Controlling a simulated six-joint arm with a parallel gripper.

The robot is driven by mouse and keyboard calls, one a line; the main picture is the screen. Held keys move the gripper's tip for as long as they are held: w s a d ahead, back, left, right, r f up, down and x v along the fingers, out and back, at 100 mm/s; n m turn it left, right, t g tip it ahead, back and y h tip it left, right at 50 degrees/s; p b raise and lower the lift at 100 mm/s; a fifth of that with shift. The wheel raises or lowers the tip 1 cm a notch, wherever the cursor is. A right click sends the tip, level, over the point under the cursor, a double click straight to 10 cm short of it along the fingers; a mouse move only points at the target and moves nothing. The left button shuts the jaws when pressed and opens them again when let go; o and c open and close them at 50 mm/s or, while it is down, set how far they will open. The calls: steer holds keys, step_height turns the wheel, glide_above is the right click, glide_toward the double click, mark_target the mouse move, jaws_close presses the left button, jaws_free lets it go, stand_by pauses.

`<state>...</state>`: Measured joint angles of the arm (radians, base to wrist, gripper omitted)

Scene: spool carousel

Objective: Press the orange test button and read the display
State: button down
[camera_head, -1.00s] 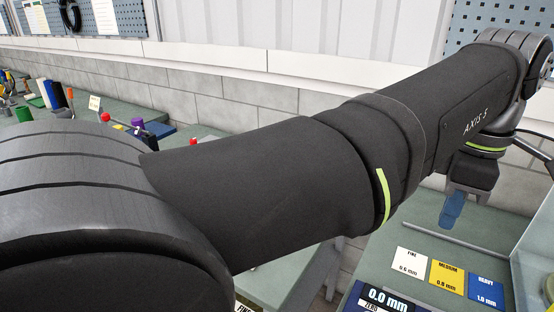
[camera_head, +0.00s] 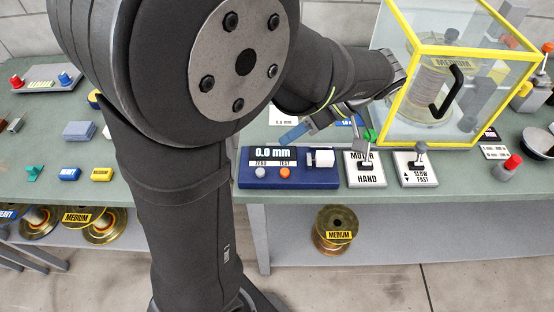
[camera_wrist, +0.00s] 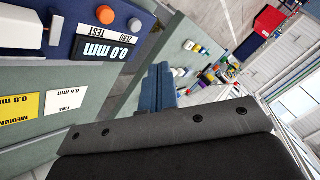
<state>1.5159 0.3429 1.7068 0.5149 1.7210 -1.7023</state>
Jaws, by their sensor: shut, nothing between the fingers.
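The dark blue gauge box (camera_head: 240,181) sits at the bench's front edge in the head view. Its display (camera_head: 272,153) reads 0.0 mm. The orange test button (camera_head: 285,172) is on its front, right of the grey zero button (camera_head: 260,172). In the wrist view the display (camera_wrist: 97,50), orange button (camera_wrist: 105,14) and zero button (camera_wrist: 134,24) are at upper left. My gripper (camera_head: 284,138) is shut and empty, its blue fingers tilted just behind and above the box, apart from the button. The fingers (camera_wrist: 158,88) also show in the wrist view.
Right of the box stand a motor/hand switch (camera_head: 365,172) and a slow/fast lever (camera_head: 416,170). A yellow-framed guard (camera_head: 462,50) encloses a spool behind them. Fine (camera_wrist: 66,102) and medium (camera_wrist: 18,108) cards lie beside the box. A spool (camera_head: 335,232) sits on the lower shelf.

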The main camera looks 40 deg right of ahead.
steer(key=shift+f, duration=0.1)
steer(key=shift+f, duration=4.3)
steer(key=shift+f, duration=0.4)
steer(key=shift+f, duration=0.5)
steer(key=shift+r, duration=0.95)
steer(key=shift+r, duration=2.5)
